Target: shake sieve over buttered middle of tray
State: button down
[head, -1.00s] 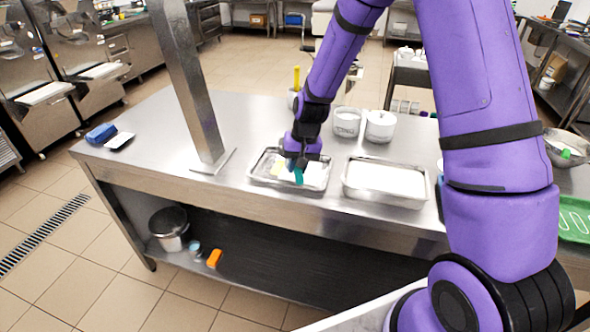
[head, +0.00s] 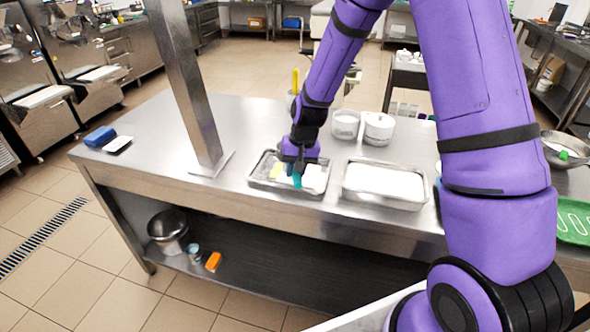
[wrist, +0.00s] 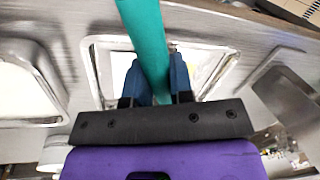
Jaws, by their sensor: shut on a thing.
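My gripper (head: 297,162) is low over the shallow metal tray (head: 283,190) near the front edge of the steel table. Its blue fingers (wrist: 180,77) are shut on a teal handle (wrist: 145,40), taken to be the sieve's. The teal piece also shows below the gripper in the head view (head: 297,181). The sieve's mesh is not visible. In the tray a pale yellow patch (head: 276,174) shows at the left of the gripper and a white area (head: 313,178) at the right. My gripper covers the tray's middle, so the butter there cannot be made out.
A deeper metal pan (head: 385,205) with white contents stands close to the right of the tray. White pots (head: 378,129) stand behind it. A steel post (head: 190,90) rises at the left.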

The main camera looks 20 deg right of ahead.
jog(key=shift+s+a, duration=0.75)
jog(key=shift+s, duration=0.3)
jog(key=shift+w, duration=0.1)
jog(key=shift+w+a, duration=0.55)
jog(key=shift+a, duration=0.25)
jog(key=shift+w+a, duration=0.6)
jog(key=shift+a, duration=0.2)
jog(key=shift+w+a, duration=0.55)
jog(key=shift+a, duration=0.25)
jog(key=shift+w+d, duration=0.5)
jog(key=shift+w, duration=0.25)
jog(key=shift+w+d, duration=0.5)
jog(key=shift+w, duration=0.2)
jog(key=s+a, duration=0.2)
jog(key=s, duration=0.1)
jog(key=shift+w+d, duration=0.55)
jog(key=shift+w, duration=0.2)
jog(key=shift+w+d, duration=0.5)
jog(key=shift+w, duration=0.25)
jog(key=shift+s+a, duration=0.55)
jog(key=shift+s, duration=0.2)
jog(key=shift+s+a, duration=0.5)
jog(key=shift+s, duration=0.2)
jog(key=shift+r, duration=0.1)
